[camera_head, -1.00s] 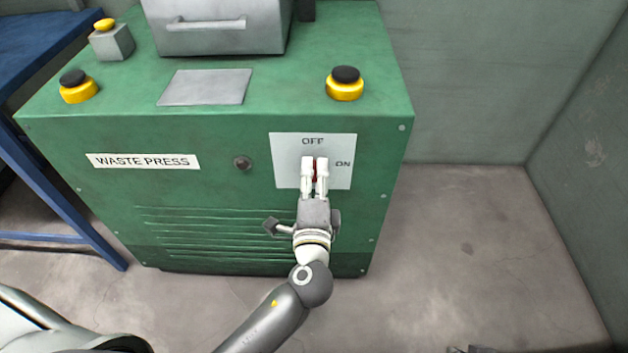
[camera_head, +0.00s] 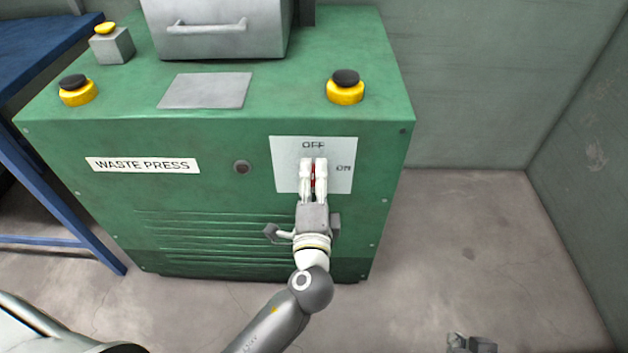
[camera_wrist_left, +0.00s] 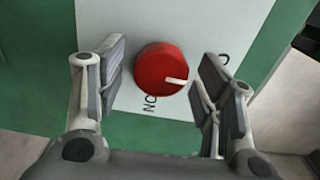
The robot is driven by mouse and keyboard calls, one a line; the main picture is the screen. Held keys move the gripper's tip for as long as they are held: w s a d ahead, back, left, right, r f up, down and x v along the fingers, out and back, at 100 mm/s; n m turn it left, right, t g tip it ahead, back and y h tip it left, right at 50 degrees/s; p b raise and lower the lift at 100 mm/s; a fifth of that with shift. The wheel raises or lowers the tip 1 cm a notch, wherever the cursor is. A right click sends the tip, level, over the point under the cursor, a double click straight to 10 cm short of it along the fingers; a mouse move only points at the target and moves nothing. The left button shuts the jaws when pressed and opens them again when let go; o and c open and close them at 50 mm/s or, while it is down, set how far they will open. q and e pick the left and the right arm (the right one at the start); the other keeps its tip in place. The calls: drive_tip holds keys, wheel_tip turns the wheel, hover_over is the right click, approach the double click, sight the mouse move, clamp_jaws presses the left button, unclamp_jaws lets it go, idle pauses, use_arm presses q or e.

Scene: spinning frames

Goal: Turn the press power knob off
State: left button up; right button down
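The red power knob (camera_wrist_left: 161,69) with a white pointer sits on the pale plate (camera_wrist_left: 110,30) in the left wrist view. Its pointer faces right and slightly down, between the ON letters and a partly hidden letter at the right. In the head view the plate (camera_head: 285,160) reads OFF at the top and ON at the right; only a red sliver of knob (camera_head: 313,173) shows. My left gripper (camera_head: 313,162) is open, its fingers on either side of the knob with gaps visible in the wrist view (camera_wrist_left: 160,85). A small grey part, seemingly my right gripper (camera_head: 471,344), shows at the bottom edge.
The green waste press (camera_head: 220,215) carries two yellow-and-black buttons (camera_head: 345,94) (camera_head: 78,95), a grey box with a yellow button (camera_head: 112,45) and a handled grey cover (camera_head: 215,35). A blue table (camera_head: 45,45) stands left. Floor at the right is clear.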

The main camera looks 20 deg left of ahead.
use_arm(q)
drive_tip(key=v, duration=1.2)
idle(0.6)
